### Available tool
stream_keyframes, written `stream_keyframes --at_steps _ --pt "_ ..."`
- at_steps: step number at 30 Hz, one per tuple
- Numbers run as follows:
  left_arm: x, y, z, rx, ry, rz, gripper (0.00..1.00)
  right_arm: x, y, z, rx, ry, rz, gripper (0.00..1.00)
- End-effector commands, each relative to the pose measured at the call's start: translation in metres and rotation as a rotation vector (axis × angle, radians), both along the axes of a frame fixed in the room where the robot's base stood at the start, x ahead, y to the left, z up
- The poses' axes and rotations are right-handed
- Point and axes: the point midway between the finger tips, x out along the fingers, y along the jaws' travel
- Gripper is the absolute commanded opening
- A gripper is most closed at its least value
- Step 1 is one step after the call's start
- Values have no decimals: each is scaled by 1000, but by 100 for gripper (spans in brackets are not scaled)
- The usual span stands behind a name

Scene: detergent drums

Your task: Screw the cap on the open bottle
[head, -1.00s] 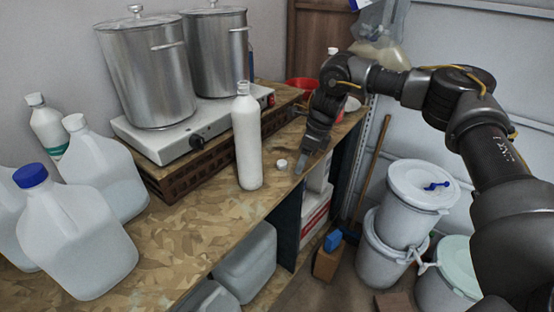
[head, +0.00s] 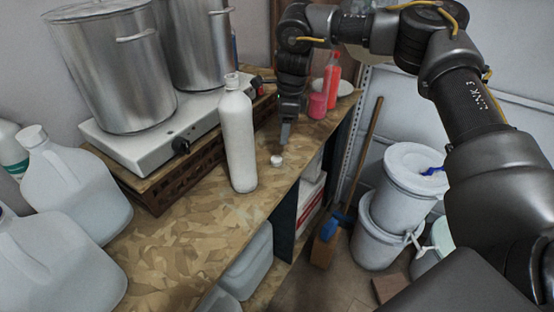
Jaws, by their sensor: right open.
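The open white bottle (head: 238,142) stands upright on the wooden worktop in the head view, in front of the hot plate. Its neck shows no cap. A small white cap (head: 276,161) lies on the worktop just right of the bottle's lower part. My right gripper (head: 285,135) points down above and slightly behind the cap, open, with nothing seen between its fingers. It is apart from the bottle. My left gripper is not in view.
Two steel pots (head: 112,70) stand on a hot plate (head: 150,140) at the back left. Clear jugs (head: 75,185) crowd the left. A red bottle (head: 331,80) and a pink container (head: 317,105) stand behind my gripper. White buckets (head: 408,185) stand on the floor at right.

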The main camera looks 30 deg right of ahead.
Motion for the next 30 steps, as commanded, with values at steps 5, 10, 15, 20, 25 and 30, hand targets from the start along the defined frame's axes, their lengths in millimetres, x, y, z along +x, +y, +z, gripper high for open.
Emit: stream_keyframes --at_steps 5,10,15,20,25,30 --pt "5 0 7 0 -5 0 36 0 2 -28 -1 5 -3 57" --pt "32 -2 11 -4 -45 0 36 2 5 -43 1 1 -2 57" --pt "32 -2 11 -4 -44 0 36 2 5 -46 0 0 -2 57" --pt "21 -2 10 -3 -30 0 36 2 5 -46 1 1 -2 57" --pt "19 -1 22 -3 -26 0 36 0 9 -59 -2 6 -2 57" --pt "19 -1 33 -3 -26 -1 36 1 14 -84 -1 4 -4 57"
